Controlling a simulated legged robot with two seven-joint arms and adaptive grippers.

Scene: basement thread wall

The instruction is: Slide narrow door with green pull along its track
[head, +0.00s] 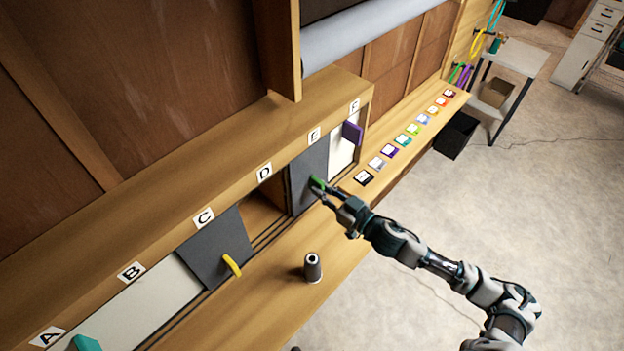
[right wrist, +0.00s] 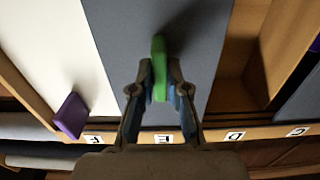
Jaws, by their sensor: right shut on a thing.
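The narrow dark grey door (head: 307,163) with the green pull (head: 317,182) stands in the cabinet track under label E. In the right wrist view the door (right wrist: 194,30) fills the middle and its green pull (right wrist: 159,70) sits between my fingers. My right gripper (head: 322,189) is shut on the green pull; it also shows in the right wrist view (right wrist: 160,88). An open compartment (head: 262,210) shows to the left of the door, under label D. My left gripper is not in view.
A grey door with a yellow pull (head: 231,265) stands under C. A white door with a purple pull (head: 352,133) stands under F, beside the narrow door. A teal pull (head: 87,343) is near A. A dark spool (head: 312,267) stands on the ledge.

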